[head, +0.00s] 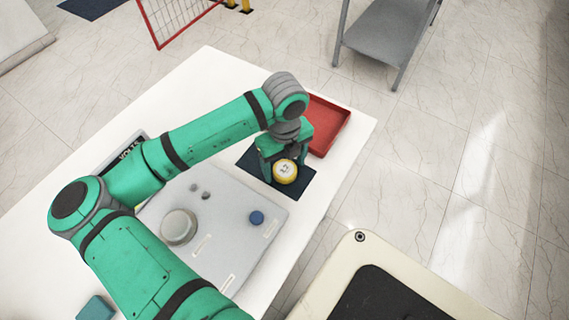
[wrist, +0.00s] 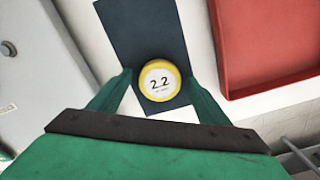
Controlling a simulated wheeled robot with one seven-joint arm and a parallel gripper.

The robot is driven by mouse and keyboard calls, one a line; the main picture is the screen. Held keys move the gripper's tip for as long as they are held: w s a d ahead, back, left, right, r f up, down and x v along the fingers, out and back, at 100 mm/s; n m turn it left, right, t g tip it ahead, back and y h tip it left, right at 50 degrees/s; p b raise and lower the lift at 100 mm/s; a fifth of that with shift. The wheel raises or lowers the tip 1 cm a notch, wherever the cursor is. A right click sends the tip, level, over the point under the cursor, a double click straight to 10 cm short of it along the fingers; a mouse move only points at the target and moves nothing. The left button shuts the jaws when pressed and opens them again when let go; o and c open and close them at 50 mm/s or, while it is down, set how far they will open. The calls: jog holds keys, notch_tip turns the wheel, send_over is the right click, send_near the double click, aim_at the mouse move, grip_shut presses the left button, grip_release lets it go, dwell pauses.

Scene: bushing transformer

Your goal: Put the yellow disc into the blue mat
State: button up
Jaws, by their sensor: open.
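The yellow disc (head: 285,171) has a white face marked 2.2. It lies on the dark blue mat (head: 299,193), and in the wrist view the disc (wrist: 160,82) is over the near part of the mat (wrist: 143,28). My gripper (head: 275,172) is low over the mat. In the wrist view its two green fingers (wrist: 163,85) are spread on either side of the disc. The jaws are open; whether a finger touches the disc I cannot tell.
A red tray (head: 327,126) stands on the white table (head: 210,75) just behind the mat. A grey panel (head: 225,215) with a large round knob (head: 179,227) and a blue button (head: 257,217) is at the front left. The table's right edge is close to the mat.

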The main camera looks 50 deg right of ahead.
aim_at(285, 169)
notch_tip(285, 169, up, 12)
jog(key=shift+r, duration=0.2)
dwell(0.4)
dwell(0.5)
